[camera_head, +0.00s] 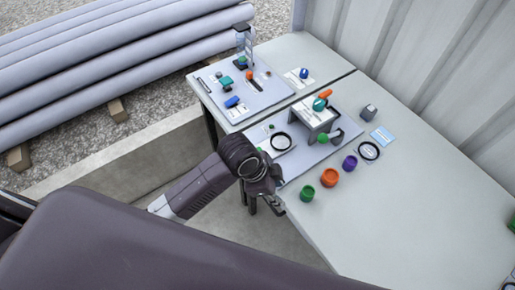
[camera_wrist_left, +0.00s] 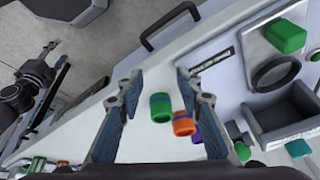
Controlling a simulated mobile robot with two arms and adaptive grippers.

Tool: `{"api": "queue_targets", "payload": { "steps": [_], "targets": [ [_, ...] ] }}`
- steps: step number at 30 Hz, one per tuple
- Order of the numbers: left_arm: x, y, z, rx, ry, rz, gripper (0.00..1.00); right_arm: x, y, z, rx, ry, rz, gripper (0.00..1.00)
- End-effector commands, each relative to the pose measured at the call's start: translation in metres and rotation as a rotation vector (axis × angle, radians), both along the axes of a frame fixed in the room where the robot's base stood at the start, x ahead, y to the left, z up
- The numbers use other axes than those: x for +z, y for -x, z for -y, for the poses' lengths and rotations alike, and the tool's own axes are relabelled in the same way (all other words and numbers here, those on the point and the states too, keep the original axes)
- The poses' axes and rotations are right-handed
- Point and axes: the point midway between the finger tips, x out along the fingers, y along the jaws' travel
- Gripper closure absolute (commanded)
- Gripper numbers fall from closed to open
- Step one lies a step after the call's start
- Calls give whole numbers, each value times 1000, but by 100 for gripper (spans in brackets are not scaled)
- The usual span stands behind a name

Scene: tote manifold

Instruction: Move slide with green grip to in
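A small green block (camera_head: 270,127) sits on a pale plate beside a black ring on the near board; a green block also shows by the ring in the left wrist view (camera_wrist_left: 286,36). A teal-green block (camera_head: 226,80) sits on the far board, near a dark slot. I cannot tell for sure which is the slide's grip. My left gripper (camera_head: 274,196) is beside the table's near edge, apart from both blocks. In the left wrist view its fingers (camera_wrist_left: 158,82) are spread and empty. My right gripper does not show.
Green (camera_head: 307,193), orange (camera_head: 329,177) and purple (camera_head: 350,162) cups stand near the left gripper. A black handle (camera_wrist_left: 170,26) shows in the wrist view.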

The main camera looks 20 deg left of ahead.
Motion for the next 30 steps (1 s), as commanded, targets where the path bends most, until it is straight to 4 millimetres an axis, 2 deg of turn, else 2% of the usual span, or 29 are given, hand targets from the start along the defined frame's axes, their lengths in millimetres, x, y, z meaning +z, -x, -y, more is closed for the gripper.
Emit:
{"api": "queue_targets", "payload": {
  "steps": [5,8,11,18,21,25,30],
  "targets": [
    [11,-21,5,-214,-59,31,67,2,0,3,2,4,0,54],
    [20,-37,2,-388,-118,45,67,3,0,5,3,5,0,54],
    [29,-53,-10,-552,-185,46,67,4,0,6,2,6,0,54],
    [60,-93,-58,-855,-332,13,67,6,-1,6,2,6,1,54],
    [72,-104,-76,-926,-368,-6,67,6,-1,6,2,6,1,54],
    [82,-112,-90,-976,-389,-21,67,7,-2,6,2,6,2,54],
    [75,-113,-94,-991,-394,-30,67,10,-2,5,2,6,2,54]
  ]
}}
